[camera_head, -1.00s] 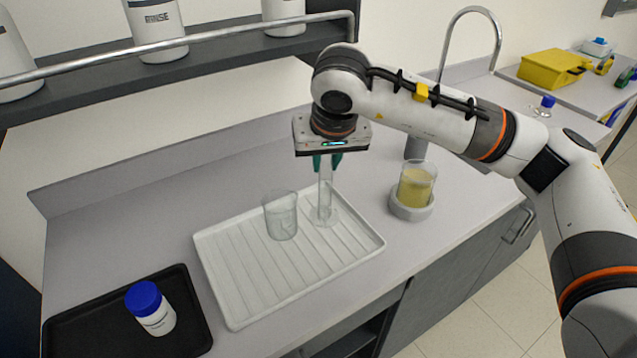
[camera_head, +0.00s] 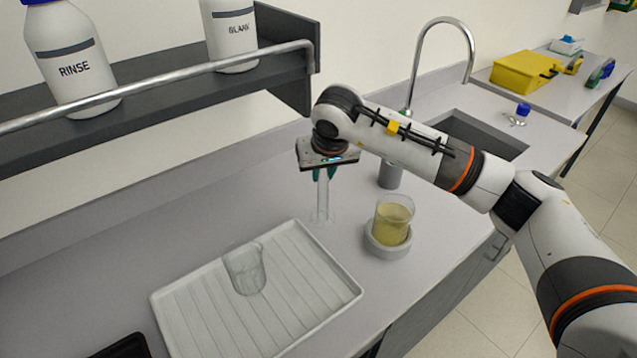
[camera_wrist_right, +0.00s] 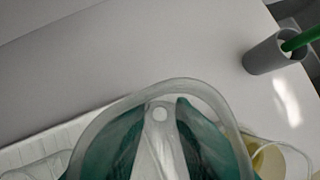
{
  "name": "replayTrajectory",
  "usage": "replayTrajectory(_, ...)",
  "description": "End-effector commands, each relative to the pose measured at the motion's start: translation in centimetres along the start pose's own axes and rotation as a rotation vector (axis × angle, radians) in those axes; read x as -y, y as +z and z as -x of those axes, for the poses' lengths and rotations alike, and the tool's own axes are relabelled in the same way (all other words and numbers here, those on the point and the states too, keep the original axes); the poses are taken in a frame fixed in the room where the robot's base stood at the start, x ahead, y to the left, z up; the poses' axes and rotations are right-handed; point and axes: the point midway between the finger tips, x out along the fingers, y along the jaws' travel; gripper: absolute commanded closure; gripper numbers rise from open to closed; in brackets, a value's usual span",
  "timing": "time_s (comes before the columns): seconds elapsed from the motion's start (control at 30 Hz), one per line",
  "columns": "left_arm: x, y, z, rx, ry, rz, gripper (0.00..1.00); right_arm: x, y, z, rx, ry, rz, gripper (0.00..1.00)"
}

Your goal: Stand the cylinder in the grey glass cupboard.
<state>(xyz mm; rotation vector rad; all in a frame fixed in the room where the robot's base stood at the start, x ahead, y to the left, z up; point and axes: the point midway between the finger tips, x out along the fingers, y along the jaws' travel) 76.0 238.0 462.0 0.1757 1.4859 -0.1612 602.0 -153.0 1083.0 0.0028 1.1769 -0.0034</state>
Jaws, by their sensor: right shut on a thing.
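The clear glass cylinder (camera_head: 322,200) is upright in my right gripper (camera_head: 324,173), hanging below the teal fingers. Its base is beyond the back right edge of the white ribbed tray, over the bench; I cannot tell how high it is above it. In the right wrist view the fingers (camera_wrist_right: 160,140) close around the clear cylinder (camera_wrist_right: 163,150), and its outline spreads across the lower middle. No grey glass cupboard is recognisable in these frames. My left gripper is not in view.
A clear beaker (camera_head: 245,270) stands on the white tray (camera_head: 318,313). A beaker of yellow liquid (camera_head: 391,222) sits on a round grey base (camera_head: 388,243) to the right. A shelf with a rail (camera_head: 200,68) and white bottles overhangs the back left. A tap (camera_head: 440,50) stands behind.

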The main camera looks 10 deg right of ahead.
Motion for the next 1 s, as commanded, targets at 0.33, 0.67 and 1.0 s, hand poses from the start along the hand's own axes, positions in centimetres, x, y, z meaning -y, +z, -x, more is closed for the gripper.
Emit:
replayTrajectory(0.33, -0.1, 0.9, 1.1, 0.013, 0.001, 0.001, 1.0, 0.0, -1.4, -3.1, 0.0, 0.0, 0.001, 1.0)
replayTrajectory(0.67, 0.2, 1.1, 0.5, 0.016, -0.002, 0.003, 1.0, 0.0, -1.5, -3.5, 0.0, -0.001, 0.0, 0.77)
replayTrajectory(1.0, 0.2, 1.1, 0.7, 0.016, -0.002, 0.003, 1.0, 0.0, -1.5, -3.4, -0.001, -0.001, 0.0, 0.56)
